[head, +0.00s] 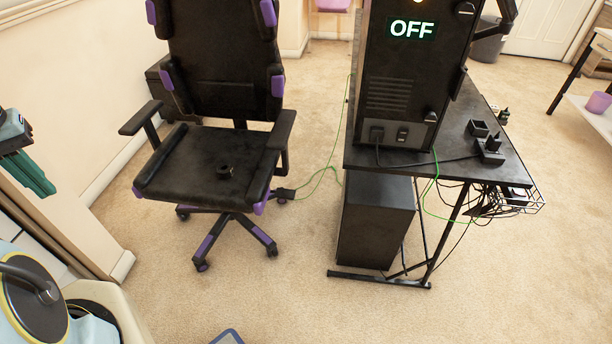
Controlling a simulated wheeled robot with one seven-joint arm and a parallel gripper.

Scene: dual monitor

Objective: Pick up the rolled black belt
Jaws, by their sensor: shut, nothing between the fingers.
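A small rolled black belt (225,171) lies on the black seat of the gaming chair (187,166), a little right of the seat's middle. It is dark on dark, so its edges are hard to make out. My gripper (30,178), with dark green fingers, is at the far left edge of the head view. It is shut and empty, well apart from the belt and to the left of the chair. Part of my arm behind it is cut off by the picture edge.
The chair has armrests (142,117) on both sides and a tall back behind the seat. A black desk (470,160) with a computer case and cables stands to the right. Green cables (318,183) cross the carpet between them. Carpet in front of the chair is mostly clear.

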